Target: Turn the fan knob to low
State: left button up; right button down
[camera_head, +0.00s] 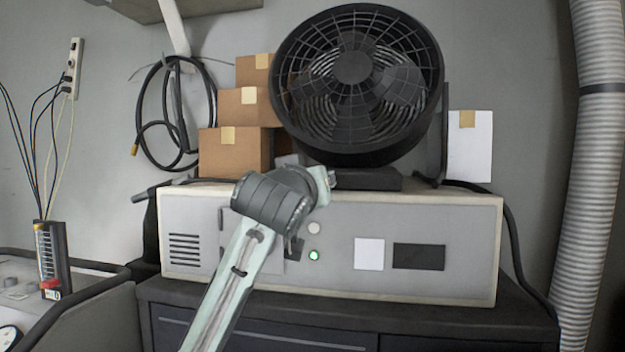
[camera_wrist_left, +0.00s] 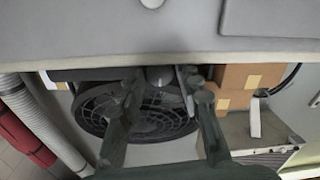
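The black fan (camera_head: 355,85) stands on the pale control box (camera_head: 440,220). In the head view my left arm reaches up in front of this box, and my wrist hides the gripper and the knob. The left wrist view is upside down, with the fan (camera_wrist_left: 110,110) below the box edge. There my left gripper (camera_wrist_left: 162,82) is open, its two dark fingers apart. A small dark round part, seemingly the fan knob (camera_wrist_left: 160,76), shows between the fingertips at the fan's base. I cannot tell whether the fingers touch it. My right gripper is not in view.
Several cardboard boxes (camera_head: 235,152) are stacked left of the fan. A coiled cable (camera_head: 148,120) hangs on the wall. A green light (camera_head: 314,255) is lit on the control box. A grey ribbed duct (camera_head: 588,180) runs down at the right.

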pick_arm(q)
jog(key=shift+w, duration=0.1)
jog(key=shift+c, duration=0.3)
grip_shut()
jog(key=m, duration=0.2)
jog(key=shift+m, duration=0.4)
jog(key=shift+o, duration=0.3)
grip_release()
jog(key=s+a, duration=0.1)
jog(key=s, duration=1.1)
jog(key=shift+a, duration=0.4)
